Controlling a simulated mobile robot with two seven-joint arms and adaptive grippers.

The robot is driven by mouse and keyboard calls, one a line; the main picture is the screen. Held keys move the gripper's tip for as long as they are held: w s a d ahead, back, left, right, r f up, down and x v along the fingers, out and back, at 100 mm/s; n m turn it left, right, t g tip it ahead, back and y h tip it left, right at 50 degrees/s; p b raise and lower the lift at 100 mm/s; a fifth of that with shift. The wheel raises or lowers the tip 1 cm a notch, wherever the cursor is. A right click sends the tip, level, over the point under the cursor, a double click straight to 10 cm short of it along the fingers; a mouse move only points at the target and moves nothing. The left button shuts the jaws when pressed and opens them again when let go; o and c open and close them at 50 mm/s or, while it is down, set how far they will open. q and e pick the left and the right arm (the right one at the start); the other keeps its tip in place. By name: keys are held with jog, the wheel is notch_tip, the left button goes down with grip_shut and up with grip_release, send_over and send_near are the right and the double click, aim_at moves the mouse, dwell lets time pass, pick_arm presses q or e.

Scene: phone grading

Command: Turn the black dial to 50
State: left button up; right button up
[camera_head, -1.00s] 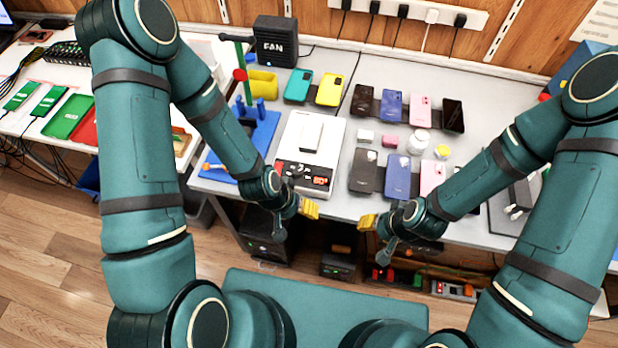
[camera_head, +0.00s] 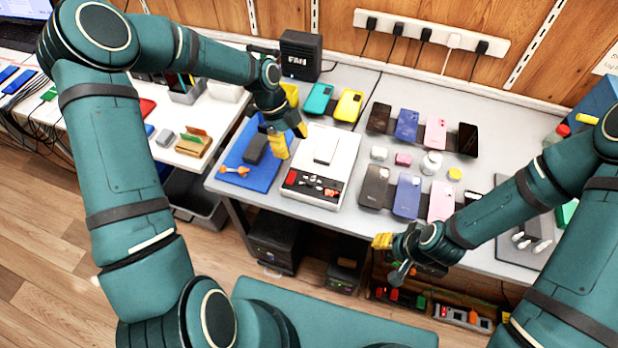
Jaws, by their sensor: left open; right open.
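A white device (camera_head: 338,157) stands on the grey table with a dark control panel (camera_head: 312,189) along its front edge. The panel carries small dark knobs and red lit marks. The black dial is too small here to single out, and its setting cannot be read. My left gripper (camera_head: 290,140) is open and empty, with yellow fingertips. It appears over the blue mat, beside the device's left edge and apart from the panel. My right gripper (camera_head: 382,241) is open and empty in front of the table's front edge, to the right of the panel.
A black fan box (camera_head: 300,56) stands behind the device. A blue mat (camera_head: 236,170) with a dark block lies to its left. Several phones (camera_head: 408,125) and small items lie to its right. A white side table with trays is at the left.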

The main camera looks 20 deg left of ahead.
aim_at(310, 180)
pick_arm(q)
jog(key=b+x, duration=0.1)
jog(key=x, duration=1.2)
jog(key=shift+s+d+f, duration=0.15)
jog(key=shift+d+f, duration=0.05)
grip_shut()
